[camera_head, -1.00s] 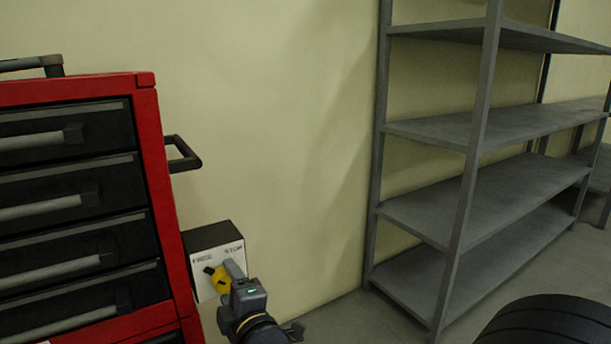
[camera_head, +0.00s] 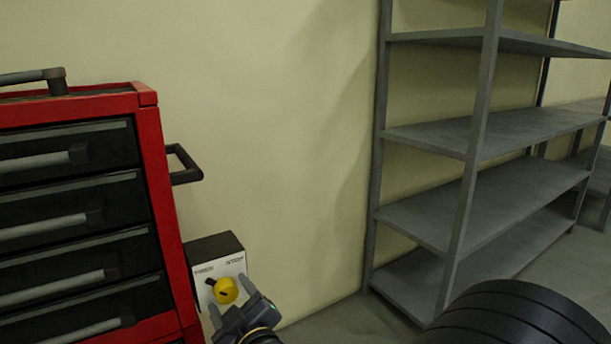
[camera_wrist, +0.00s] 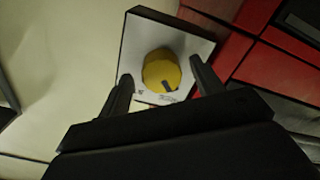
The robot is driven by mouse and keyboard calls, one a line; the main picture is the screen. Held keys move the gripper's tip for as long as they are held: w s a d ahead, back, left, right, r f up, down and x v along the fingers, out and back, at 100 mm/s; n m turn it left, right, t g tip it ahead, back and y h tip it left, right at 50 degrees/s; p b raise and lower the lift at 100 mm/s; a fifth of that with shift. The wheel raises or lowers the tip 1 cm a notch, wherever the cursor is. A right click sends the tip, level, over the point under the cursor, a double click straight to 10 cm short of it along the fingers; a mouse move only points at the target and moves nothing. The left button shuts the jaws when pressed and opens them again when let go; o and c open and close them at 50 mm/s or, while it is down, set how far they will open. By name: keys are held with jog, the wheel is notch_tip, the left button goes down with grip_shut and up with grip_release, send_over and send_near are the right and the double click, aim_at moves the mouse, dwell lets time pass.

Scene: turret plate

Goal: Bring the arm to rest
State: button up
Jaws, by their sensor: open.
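My gripper (camera_head: 231,300) is at the lower middle of the head view, in front of a switch box (camera_head: 218,252) with a white face and dark sides. A yellow knob (camera_head: 226,291) with a dark pointer mark sits on that face. In the wrist view, my gripper (camera_wrist: 160,85) has its two fingers spread, one on each side of the yellow knob (camera_wrist: 161,70). The fingers look apart from the knob, and nothing is held. Small lettering on the white plate (camera_wrist: 140,36) is too blurred to read surely.
A red tool cabinet (camera_head: 155,180) with black drawers and a side handle (camera_head: 186,165) stands left of the switch box. A grey metal shelf (camera_head: 450,215), empty, stands at the right. A dark round ribbed object (camera_head: 530,315) is at the lower right. Bare wall lies between.

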jog(key=m+p, duration=0.3)
jog(key=m, duration=0.2)
jog(key=shift+r, duration=0.1)
jog(key=shift+m+p, duration=0.65)
jog(key=shift+m, duration=0.25)
